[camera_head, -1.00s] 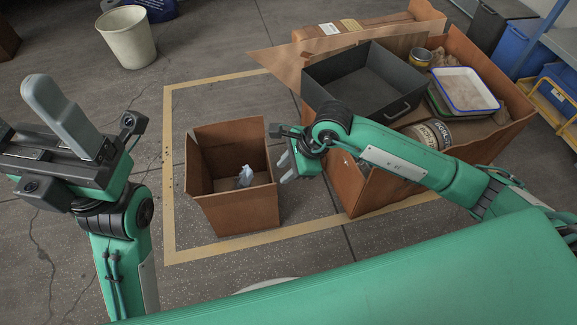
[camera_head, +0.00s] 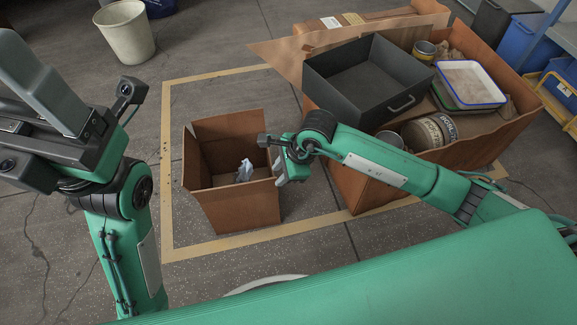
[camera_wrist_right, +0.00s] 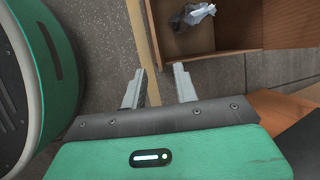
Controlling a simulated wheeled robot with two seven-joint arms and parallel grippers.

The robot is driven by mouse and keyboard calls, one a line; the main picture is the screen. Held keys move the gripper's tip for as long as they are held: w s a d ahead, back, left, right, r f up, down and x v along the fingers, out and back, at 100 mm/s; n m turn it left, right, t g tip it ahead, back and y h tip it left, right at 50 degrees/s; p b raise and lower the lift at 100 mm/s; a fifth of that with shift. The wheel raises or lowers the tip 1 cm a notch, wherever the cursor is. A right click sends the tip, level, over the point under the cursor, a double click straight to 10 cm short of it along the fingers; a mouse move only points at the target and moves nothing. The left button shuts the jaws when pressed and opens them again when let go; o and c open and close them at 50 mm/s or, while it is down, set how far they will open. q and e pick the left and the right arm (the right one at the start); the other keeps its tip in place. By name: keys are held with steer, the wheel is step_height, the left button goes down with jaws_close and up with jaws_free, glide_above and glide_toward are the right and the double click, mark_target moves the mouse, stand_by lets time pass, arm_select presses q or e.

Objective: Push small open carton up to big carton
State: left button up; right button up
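The small open carton (camera_head: 235,205) stands upright on the floor inside a taped outline, with a crumpled pale scrap (camera_head: 244,170) in it. The big carton (camera_head: 345,180) stands to its right, with a floor gap between them. My right gripper (camera_head: 281,172) is at the small carton's right side, on the side towards the big carton; contact cannot be told. In the right wrist view its fingers (camera_wrist_right: 160,80) are apart and empty, with the small carton (camera_wrist_right: 220,55) at the upper right. My left gripper (camera_head: 40,90) is raised at the left, partly cut off, its visible finger at one end of the palm.
The big carton holds a dark grey drawer box (camera_head: 365,75), a white tray (camera_head: 470,82) and cans (camera_head: 425,133). Yellow tape (camera_head: 168,170) outlines the floor area. A white bin (camera_head: 125,32) stands at the back left. Floor left of the small carton is clear.

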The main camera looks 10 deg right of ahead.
mark_target(272, 185)
steer(key=b+x, duration=0.2)
steer(key=x, duration=0.4)
steer(key=shift+a+f, duration=0.1)
steer(key=shift+f, duration=0.2)
jaws_close()
